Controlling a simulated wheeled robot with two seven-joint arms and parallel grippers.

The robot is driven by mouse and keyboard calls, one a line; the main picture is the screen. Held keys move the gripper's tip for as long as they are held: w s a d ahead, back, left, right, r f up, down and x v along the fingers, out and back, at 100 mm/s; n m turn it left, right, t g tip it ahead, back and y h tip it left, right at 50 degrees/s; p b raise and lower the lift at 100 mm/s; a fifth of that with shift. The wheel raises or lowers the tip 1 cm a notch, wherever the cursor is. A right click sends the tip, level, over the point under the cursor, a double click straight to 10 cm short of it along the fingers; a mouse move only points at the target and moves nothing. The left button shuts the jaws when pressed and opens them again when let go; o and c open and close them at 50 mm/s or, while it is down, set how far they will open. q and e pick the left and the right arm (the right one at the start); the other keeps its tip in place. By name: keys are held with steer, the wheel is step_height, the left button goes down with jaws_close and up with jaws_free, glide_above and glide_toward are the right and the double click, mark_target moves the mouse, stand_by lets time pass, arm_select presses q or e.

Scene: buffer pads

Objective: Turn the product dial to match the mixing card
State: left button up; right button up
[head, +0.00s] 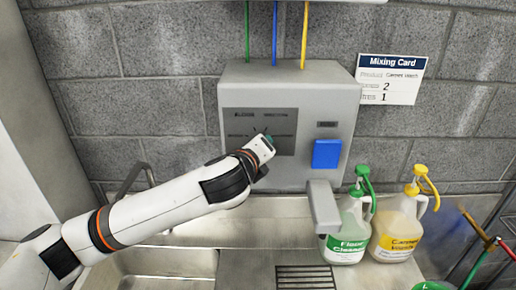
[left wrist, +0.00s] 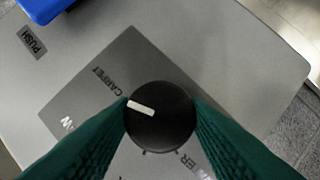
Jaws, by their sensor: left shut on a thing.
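The dispenser (head: 290,85) is a grey box on the wall with a dark label panel (head: 283,120). My left gripper (head: 268,141) reaches its lower part, hiding the dial in the head view. In the left wrist view the round black dial (left wrist: 160,130) sits between the green fingers of my left gripper (left wrist: 161,112), which are shut on its sides. Its white pointer (left wrist: 141,107) points left and slightly up, near the "CARPET" label (left wrist: 108,80). Another label is partly hidden. The mixing card (head: 391,80) on the wall reads what looks like "Carpet Wash", with 2 and 1 below.
A blue push button (head: 327,154) and grey spout (head: 323,205) are right of the dial. A green-labelled bottle (head: 347,232) and a yellow-labelled bottle (head: 396,230) stand at the right. A metal sink (head: 170,262) lies below. Coloured tubes (head: 275,35) enter the dispenser from above.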

arm_select(q)
steer(key=shift+f, duration=0.15)
steer(key=o, duration=1)
steer(key=shift+c, duration=0.2)
steer(key=b+v, duration=0.4)
steer(key=v, duration=0.8)
